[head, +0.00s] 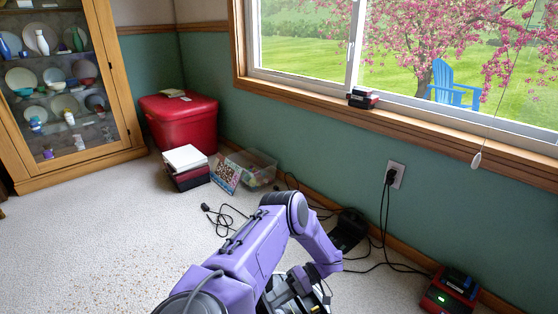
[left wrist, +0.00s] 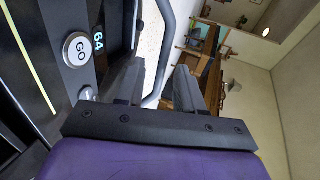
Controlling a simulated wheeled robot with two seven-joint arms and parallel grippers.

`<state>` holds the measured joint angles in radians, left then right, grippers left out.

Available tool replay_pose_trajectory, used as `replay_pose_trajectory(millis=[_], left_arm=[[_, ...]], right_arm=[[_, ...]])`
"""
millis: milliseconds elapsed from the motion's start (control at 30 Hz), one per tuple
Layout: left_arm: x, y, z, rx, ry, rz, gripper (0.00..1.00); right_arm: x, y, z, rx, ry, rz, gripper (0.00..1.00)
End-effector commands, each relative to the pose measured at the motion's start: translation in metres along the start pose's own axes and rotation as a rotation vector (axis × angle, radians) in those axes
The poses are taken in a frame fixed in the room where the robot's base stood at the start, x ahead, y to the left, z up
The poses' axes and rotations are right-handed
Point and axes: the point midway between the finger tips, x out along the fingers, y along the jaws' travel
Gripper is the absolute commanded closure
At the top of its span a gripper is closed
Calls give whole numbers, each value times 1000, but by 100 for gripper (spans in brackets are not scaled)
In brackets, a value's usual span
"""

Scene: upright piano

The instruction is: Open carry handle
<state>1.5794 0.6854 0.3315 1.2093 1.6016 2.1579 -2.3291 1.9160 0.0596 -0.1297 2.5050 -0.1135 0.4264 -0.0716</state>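My left arm reaches down from the bottom of the head view, with my left gripper (head: 302,286) low in the middle, partly covered by the arm. In the left wrist view my left gripper (left wrist: 162,82) has its two dark fingers apart. A grey curved bar (left wrist: 167,50), which looks like the carry handle, runs between the fingers. I cannot tell whether either finger touches it. Left of the fingers is a dark case (left wrist: 115,30) with a round GO button, the number 64 and a yellow stripe. In the head view the case is largely hidden. My right gripper is not in view.
A black object (head: 348,229) and loose cables lie by the wall. A red device (head: 450,293) stands at the lower right. A red chest (head: 178,120), books (head: 186,165) and a clear bin (head: 254,168) are farther back. The carpet (head: 90,235) at left is clear.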

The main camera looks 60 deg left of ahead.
Motion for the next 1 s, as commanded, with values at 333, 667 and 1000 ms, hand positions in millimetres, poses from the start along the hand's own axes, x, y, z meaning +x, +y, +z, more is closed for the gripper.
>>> replay_pose_trajectory(millis=[333, 667, 1000], left_arm=[[-63, 2, -1, -7, 5, 0, 63], [-104, 1, 0, -2, 1, 0, 63], [-102, -6, -3, -32, 54, -23, 100]], right_arm=[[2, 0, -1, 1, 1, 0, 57], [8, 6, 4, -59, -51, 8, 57], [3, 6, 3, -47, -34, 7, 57]])
